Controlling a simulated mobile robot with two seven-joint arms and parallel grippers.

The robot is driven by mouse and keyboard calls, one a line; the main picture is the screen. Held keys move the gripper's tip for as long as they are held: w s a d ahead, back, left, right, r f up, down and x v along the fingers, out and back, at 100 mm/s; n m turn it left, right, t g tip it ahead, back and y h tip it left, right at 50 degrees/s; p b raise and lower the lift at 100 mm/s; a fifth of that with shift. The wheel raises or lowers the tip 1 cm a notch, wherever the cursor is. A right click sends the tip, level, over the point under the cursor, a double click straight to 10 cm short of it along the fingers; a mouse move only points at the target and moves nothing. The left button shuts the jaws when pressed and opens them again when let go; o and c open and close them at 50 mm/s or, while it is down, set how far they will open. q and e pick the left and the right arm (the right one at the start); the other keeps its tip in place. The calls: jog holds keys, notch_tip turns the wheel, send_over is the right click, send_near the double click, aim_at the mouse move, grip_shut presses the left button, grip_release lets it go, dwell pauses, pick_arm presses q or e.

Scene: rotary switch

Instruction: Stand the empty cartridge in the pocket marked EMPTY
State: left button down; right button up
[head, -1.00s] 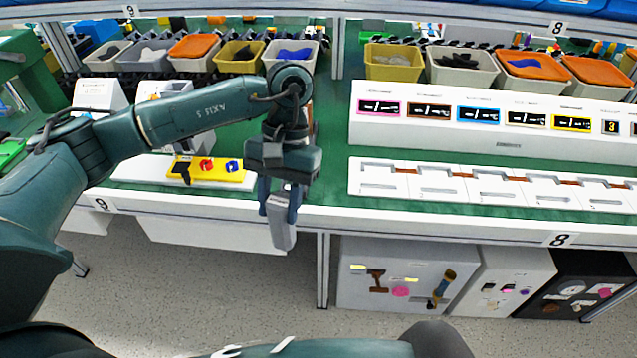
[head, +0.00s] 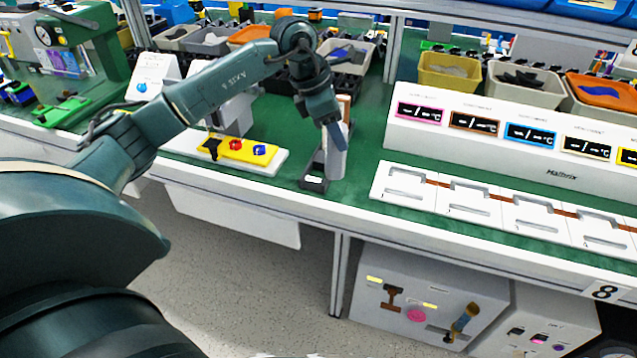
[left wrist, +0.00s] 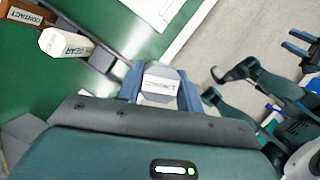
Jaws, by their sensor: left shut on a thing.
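My left gripper (head: 333,128) is shut on a pale grey cartridge (head: 336,160), held upright. In the left wrist view my left gripper (left wrist: 160,92) has a finger on each side of the cartridge (left wrist: 160,82); the small label on its end is not readable. The cartridge is at the right side of a dark grey holder (head: 314,182) near the table's front edge. The holder has a white label in front, too small to read. I cannot tell whether the cartridge is inside a pocket or just above it. My right gripper cannot be made out clearly; dark prongs show at the left wrist view's right edge.
A white cartridge marked GEAR (left wrist: 66,43) and a brown one marked CONTACT (left wrist: 22,12) stand behind the held one. A yellow switch panel (head: 238,150) lies left of the holder. A white plate with slots (head: 440,195) lies to the right, past bare green table.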

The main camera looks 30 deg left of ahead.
pick_arm(q)
jog(key=w+a+r+n+t+y+b, duration=0.2)
jog(key=w+a+n+y, duration=0.3)
jog(key=n, duration=0.6)
notch_tip(320, 180, down, 10)
jog(key=a+n, duration=0.2)
jog(key=shift+s+f, duration=0.1)
jog(key=shift+f, duration=0.15)
jog(key=c, duration=0.9)
grip_release()
jog(key=shift+g, duration=0.3)
